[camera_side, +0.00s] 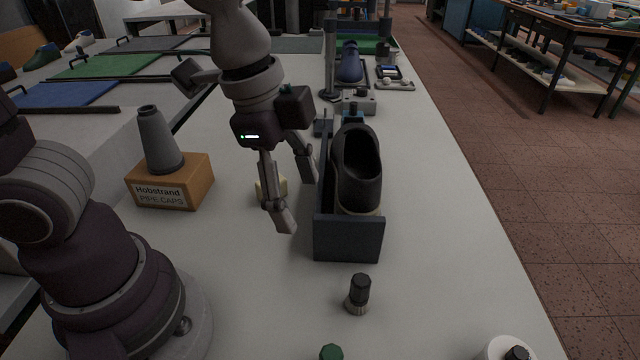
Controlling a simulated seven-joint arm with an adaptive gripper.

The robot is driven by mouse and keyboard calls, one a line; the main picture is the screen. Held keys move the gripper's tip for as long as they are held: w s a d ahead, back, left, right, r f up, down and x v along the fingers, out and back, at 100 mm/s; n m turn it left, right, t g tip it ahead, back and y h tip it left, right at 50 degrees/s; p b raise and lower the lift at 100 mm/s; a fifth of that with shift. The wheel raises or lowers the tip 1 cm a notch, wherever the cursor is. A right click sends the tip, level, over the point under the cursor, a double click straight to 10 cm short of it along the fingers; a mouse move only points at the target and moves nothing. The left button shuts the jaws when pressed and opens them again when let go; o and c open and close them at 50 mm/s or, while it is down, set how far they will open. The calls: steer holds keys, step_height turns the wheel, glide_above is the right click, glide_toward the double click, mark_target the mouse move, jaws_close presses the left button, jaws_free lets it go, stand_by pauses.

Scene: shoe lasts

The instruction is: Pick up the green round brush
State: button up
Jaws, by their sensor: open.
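A small green round top (331,352) shows at the bottom edge of the side view, cut off by the frame. It looks like the green round brush, but its lower part is out of view. My gripper (296,198) is open, pointing down above the table, left of a dark tray. Nothing shows between its fingers. It is well behind the green top and apart from it.
The dark tray (347,243) holds a black shoe (357,170). A black-capped metal piece (358,293) stands in front of it. A white round item (505,349) is at bottom right. A cardboard box (172,184) bears a grey cone (158,140). A pale block (268,190) sits behind my gripper.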

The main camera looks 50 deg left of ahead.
mark_target(331, 354)
steer(key=s+d+f+m, duration=0.1)
steer(key=d+f+m, duration=0.1)
steer(key=d+m, duration=0.1)
steer(key=s+d+f+m+g, duration=0.1)
steer(key=d+f+m, duration=0.1)
steer(key=d+m, duration=0.1)
steer(key=s+d+f+m+g+y, duration=0.1)
steer(key=d+m, duration=0.2)
steer(key=m, duration=0.1)
steer(key=shift+s+d+f, duration=0.15)
steer(key=shift+s+f, duration=0.05)
steer(key=shift+f, duration=0.2)
steer(key=shift+m, duration=0.3)
step_height(331, 354, down, 10)
steer(key=shift+r, duration=0.1)
jaws_close()
